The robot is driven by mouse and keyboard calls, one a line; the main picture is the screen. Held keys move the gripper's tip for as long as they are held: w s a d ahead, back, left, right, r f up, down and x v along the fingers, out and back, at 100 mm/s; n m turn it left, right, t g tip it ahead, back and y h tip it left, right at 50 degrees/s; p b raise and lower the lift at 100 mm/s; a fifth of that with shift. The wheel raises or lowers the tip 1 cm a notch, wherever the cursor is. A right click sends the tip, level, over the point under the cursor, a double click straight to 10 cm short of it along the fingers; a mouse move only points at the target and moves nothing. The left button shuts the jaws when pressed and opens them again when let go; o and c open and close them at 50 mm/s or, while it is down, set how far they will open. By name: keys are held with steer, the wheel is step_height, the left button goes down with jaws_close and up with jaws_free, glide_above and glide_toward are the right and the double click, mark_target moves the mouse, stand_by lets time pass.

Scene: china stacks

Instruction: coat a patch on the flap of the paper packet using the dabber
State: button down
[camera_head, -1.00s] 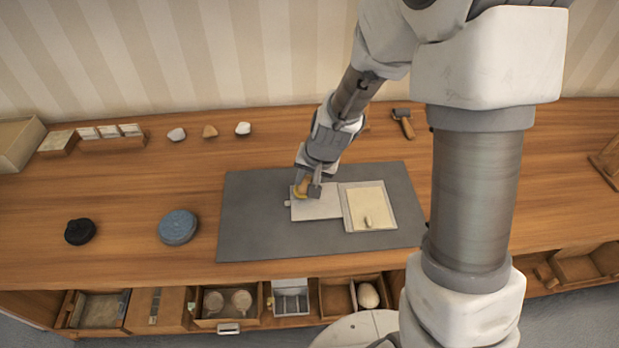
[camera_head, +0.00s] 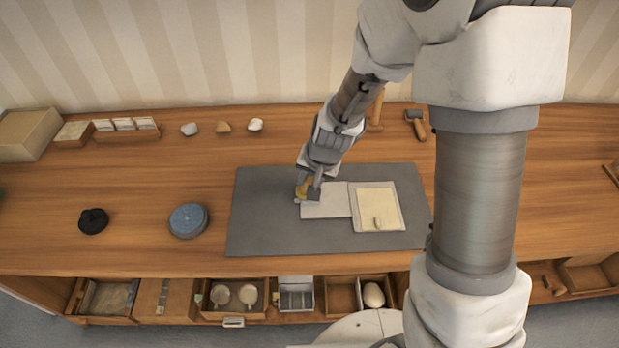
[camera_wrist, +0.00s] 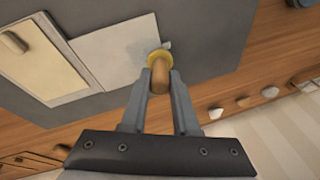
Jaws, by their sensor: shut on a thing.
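The dabber (camera_wrist: 158,72) has a short wooden handle and a round yellow pad. My gripper (camera_head: 309,190) is shut on its handle; the wrist view also shows my gripper (camera_wrist: 159,76). The paper packet appears to be the flat white square (camera_head: 328,203) on the dark grey mat, also in the wrist view (camera_wrist: 116,52). The yellow pad is at the packet's upper left corner in the head view. A small pale grey tab (camera_wrist: 167,44) shows just past the pad. I cannot tell whether the pad touches the paper. The flap is not clearly distinguishable.
A cream panel in a pale border (camera_head: 388,196), with a small wooden piece (camera_head: 377,223) on it, lies right of the packet. The grey mat (camera_head: 262,225) is otherwise clear. A blue round lidded thing (camera_head: 188,221) and a black lump (camera_head: 93,221) stand left.

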steer(key=shift+s, duration=0.75)
steer(key=shift+d+f+b, duration=0.1)
steer(key=shift+d+b, duration=0.65)
steer(key=shift+b, duration=0.05)
steer(key=shift+d, duration=0.25)
steer(key=shift+d, duration=0.1)
steer(key=shift+d+b, duration=0.4)
steer(key=shift+b, duration=0.15)
steer(key=shift+d, duration=0.5)
